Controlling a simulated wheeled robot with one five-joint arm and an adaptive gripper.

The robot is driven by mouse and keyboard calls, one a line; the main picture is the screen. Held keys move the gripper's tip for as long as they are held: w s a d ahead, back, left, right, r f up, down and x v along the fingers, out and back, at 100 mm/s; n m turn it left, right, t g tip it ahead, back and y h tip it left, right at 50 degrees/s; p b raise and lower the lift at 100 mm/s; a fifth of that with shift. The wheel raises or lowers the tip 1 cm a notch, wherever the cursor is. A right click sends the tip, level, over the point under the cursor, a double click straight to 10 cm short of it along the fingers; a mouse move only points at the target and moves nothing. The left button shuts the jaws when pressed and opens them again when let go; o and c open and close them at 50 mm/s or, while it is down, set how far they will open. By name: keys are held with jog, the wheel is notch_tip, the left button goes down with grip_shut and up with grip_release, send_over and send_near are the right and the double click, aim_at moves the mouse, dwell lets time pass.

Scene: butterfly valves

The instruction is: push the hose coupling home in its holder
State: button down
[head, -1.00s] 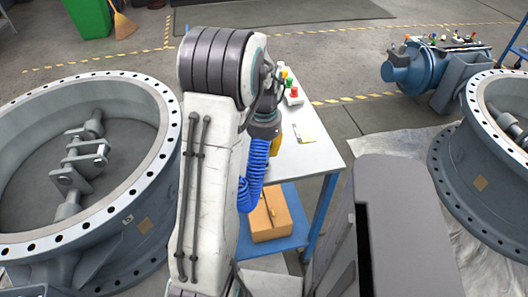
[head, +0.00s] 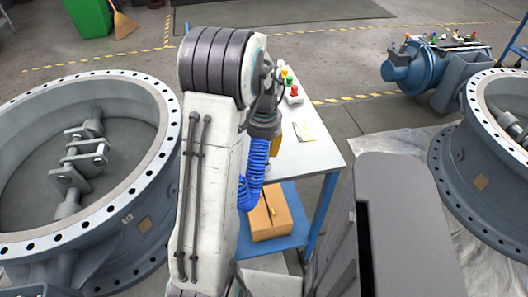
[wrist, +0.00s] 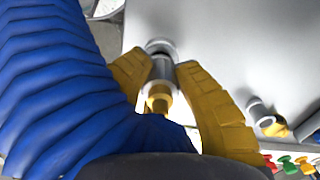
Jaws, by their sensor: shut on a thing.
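My gripper (wrist: 161,63) shows in the wrist view with its two yellow fingers closed on the sides of the hose coupling (wrist: 161,71). The coupling is a grey cylinder with a brass-yellow part (wrist: 158,98) at its near end. Its far end meets a round grey fitting (wrist: 160,46), which looks like the holder, on the pale table top. I cannot tell how deep the coupling sits in it. In the head view my arm hides the coupling and holder; only a bit of yellow finger shows beside the table.
The workbench (head: 318,155) carries coloured knobs (head: 290,85) and a yellowish card (head: 305,132). Another grey and yellow fitting (wrist: 262,112) lies to the right in the wrist view. A cardboard box (head: 268,222) sits on the lower shelf. Large valve rings stand left (head: 150,215) and right (head: 475,185).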

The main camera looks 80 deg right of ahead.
jog(key=shift+f+b, duration=0.65)
jog(key=shift+f, duration=0.2)
dwell(1.5)
jog(key=shift+c, duration=1.9)
grip_release()
jog(key=shift+a, duration=0.1)
jog(key=shift+w+r+p, duration=0.1)
jog(key=shift+r+p, duration=0.45)
jog(key=shift+r, duration=0.2)
jog(key=shift+r+p, duration=2.45)
jog(key=shift+r, duration=0.65)
